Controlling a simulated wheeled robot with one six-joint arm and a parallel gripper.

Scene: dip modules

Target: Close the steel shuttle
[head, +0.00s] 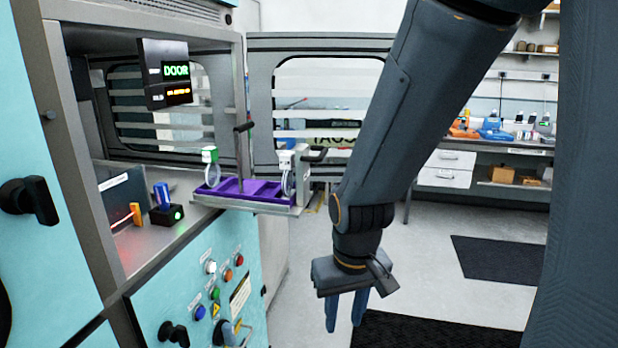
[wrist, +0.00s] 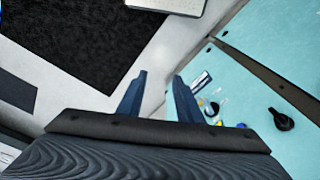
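The steel shuttle (head: 296,209) is slid out of the opening in the teal cabinet, at the centre left of the head view. I cannot make out the shuttle clearly in the wrist view.
The cabinet's windowed door (head: 320,42) stands open behind the shuttle. A control panel (head: 215,300) with buttons and knobs is below the opening. Dark mats (head: 500,258) lie on the open floor at right.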

